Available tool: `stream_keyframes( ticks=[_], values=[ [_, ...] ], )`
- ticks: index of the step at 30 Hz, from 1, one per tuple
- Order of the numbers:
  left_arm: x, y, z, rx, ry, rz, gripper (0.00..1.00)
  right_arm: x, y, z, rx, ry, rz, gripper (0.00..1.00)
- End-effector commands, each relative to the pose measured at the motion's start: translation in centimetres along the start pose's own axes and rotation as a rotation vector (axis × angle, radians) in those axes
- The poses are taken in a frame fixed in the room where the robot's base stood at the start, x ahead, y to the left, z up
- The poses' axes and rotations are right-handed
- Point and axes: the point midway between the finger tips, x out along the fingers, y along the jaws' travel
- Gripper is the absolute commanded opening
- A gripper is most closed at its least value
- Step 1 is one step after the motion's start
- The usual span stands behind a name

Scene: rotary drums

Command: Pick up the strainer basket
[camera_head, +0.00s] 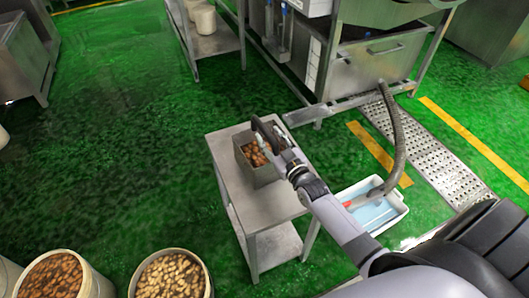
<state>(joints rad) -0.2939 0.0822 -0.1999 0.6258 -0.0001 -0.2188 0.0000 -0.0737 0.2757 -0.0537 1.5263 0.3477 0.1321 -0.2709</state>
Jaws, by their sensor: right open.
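The strainer basket (264,177) is a grey metal box with brown round items in it. It stands on a small steel table (268,208), towards the far end of the top. My right arm comes in from the lower right. My right gripper (264,133) is open over the basket's far right part and hides some of its rim and contents. I cannot tell whether a finger touches the rim. My left gripper is not in view.
A white tub (394,221) with blue liquid stands on the floor right of the table, with a grey hose (397,140) above it. Buckets (172,275) of brown produce stand at the lower left. A steel machine (370,65) stands behind. Green floor at left is clear.

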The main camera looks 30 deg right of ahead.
Motion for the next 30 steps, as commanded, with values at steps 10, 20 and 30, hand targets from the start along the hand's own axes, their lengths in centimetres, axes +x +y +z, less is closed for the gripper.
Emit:
stream_keyframes(
  ticks=[10,20,30],
  values=[
    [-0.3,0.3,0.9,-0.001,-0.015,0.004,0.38,2.5,0.0,0.0,0.0,-0.001,0.0,0.41],
    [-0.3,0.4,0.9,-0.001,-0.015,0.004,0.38,2.4,0.0,0.0,0.0,-0.001,0.001,0.26],
    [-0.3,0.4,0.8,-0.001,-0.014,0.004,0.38,2.4,0.0,0.0,0.0,-0.001,0.001,0.03]
  ],
)
